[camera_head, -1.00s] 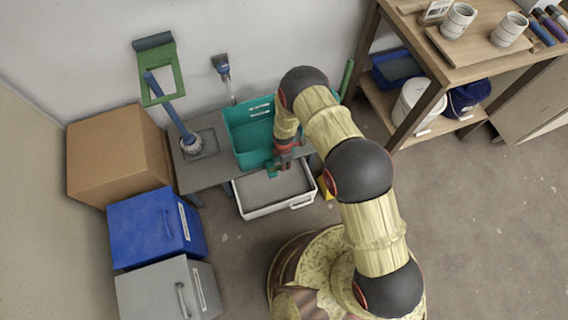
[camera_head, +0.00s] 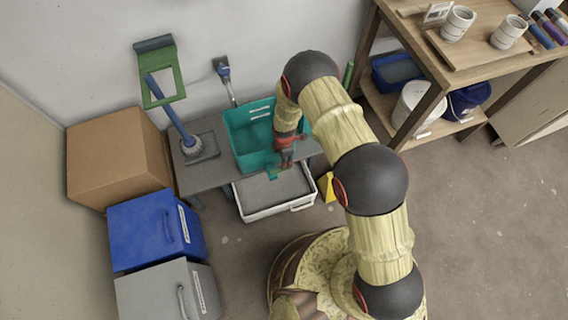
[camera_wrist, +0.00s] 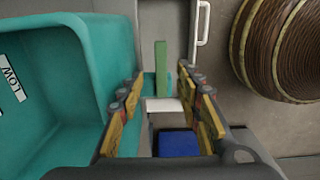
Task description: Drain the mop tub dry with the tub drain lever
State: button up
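The teal mop tub (camera_head: 240,122) stands on the grey bench, with white labels on its inner wall. Whether it holds liquid I cannot tell. It fills the left of the wrist view (camera_wrist: 85,62), where a label reads "LOW". A green upright bar, apparently the tub drain lever (camera_wrist: 161,68), shows in the gap between my fingers; a small green part (camera_head: 271,173) shows at the tub's front in the head view. My gripper (camera_head: 287,163) is at the tub's front right. Its fingers are apart in the wrist view (camera_wrist: 163,88), with nothing clearly held.
A white-rimmed tray (camera_head: 258,214) sits on the floor below the tub's front. A mop-like brush (camera_head: 184,130) stands on the bench. A cardboard box (camera_head: 112,155), blue bin (camera_head: 150,228) and grey bin (camera_head: 160,292) line the left. A wooden shelf (camera_head: 480,68) stands right.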

jog(key=shift+r, duration=2.4)
